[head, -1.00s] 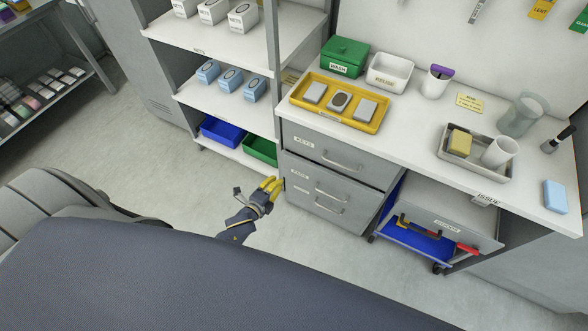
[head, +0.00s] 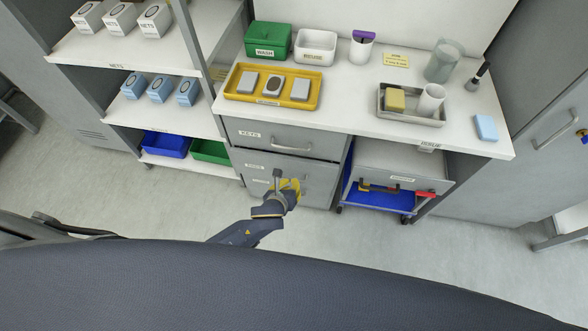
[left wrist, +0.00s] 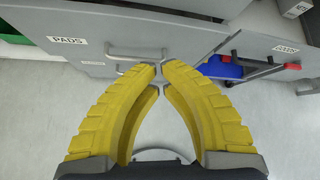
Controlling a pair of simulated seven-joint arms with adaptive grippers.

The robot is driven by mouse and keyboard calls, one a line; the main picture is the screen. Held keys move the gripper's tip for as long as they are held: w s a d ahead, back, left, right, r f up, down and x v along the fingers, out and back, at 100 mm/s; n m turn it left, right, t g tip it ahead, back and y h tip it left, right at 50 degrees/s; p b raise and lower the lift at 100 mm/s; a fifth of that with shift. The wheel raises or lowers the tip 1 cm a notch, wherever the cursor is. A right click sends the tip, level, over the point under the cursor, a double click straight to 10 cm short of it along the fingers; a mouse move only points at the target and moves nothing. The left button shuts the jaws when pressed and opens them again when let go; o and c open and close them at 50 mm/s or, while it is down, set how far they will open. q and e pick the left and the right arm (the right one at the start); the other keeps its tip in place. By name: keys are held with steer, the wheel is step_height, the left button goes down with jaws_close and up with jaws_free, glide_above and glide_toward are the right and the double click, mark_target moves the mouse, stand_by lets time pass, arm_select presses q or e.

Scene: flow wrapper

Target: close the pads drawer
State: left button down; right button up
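The pads drawer (head: 310,181) is a grey front with a PADS label, below the keys drawer (head: 272,137) in the grey cabinet. A dark gap shows above its front; how far it stands out is hard to judge. Its label and bar handle (left wrist: 128,50) show in the left wrist view. My left gripper (head: 296,185) is in front of this drawer and covers part of it. In the left wrist view its yellow fingertips (left wrist: 158,67) almost meet, with nothing seen between them, just below the handle. Contact cannot be told. My right gripper is not in view.
A drawer (head: 405,172) right of the cabinet stands out above a blue-trayed trolley (head: 375,203). The counter above holds a yellow tray (head: 313,105), a green wash box (head: 266,38) and a metal tray (head: 412,121). Shelves stand left. The floor in front is clear.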

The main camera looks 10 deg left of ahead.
arm_select(q)
steer(key=m, duration=0.1)
steer(key=m+y, duration=0.1)
steer(key=y, duration=0.1)
glide_toward(291, 166)
steer(key=s+f+x, duration=0.1)
steer(key=x, duration=0.3)
steer(key=shift+w+g, duration=0.3)
steer(key=shift+w, duration=1.05)
